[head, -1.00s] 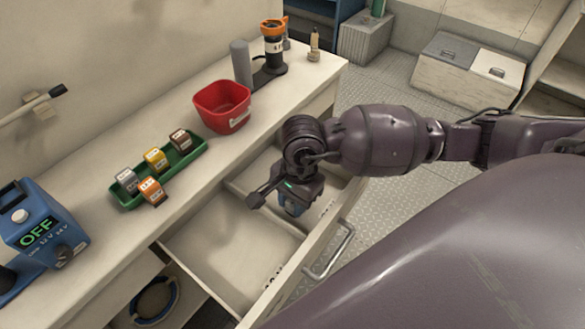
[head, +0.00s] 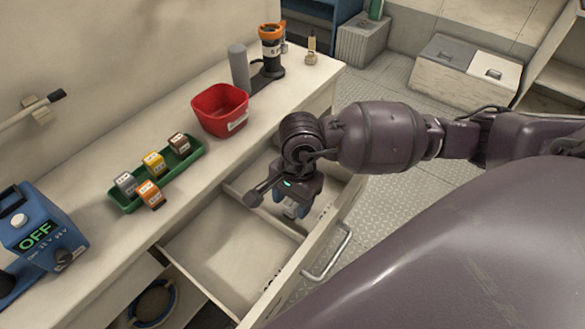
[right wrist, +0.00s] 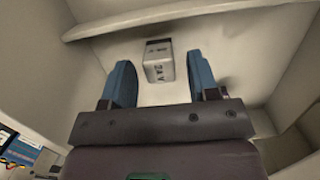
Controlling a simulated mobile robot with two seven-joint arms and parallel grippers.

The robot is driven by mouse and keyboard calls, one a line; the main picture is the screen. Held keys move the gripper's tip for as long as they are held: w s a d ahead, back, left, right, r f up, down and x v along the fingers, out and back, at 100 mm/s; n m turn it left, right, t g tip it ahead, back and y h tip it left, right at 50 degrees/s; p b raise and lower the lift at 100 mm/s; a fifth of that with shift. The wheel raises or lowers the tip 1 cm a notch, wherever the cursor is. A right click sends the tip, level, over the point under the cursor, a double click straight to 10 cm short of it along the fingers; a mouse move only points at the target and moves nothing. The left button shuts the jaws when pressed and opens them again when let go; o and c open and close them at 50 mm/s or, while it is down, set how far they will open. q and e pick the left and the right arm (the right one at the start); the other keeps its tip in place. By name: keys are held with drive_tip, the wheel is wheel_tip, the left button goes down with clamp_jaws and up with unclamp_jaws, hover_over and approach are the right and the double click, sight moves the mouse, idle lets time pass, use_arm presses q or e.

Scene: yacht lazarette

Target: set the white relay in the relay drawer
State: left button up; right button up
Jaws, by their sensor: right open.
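The white relay (right wrist: 159,62) is a small pale block with dark markings. In the right wrist view it sits on the floor of a compartment of the open relay drawer (right wrist: 190,28), just beyond and between my fingertips, near a divider wall. My right gripper (right wrist: 160,85) is open with blue fingers, apart from the relay on both sides. In the head view the right gripper (head: 290,206) reaches down into the far right compartment of the drawer (head: 222,254); a pale bit of the relay shows between its fingers. My left gripper is in no view.
A green tray (head: 127,204) on the counter holds several coloured relays. A red bin (head: 218,102), a black device with an orange top (head: 271,48) and a blue meter reading OFF (head: 45,239) stand there too. The nearer drawer compartment is empty.

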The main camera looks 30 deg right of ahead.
wheel_tip(320, 180, up, 11)
drive_tip(key=d+p, duration=0.1)
drive_tip(key=shift+w+d+f+p, duration=0.15)
drive_tip(key=shift+w+d+p, duration=0.1)
drive_tip(key=shift+p, duration=0.05)
idle(0.4)
drive_tip(key=shift+s, duration=0.1)
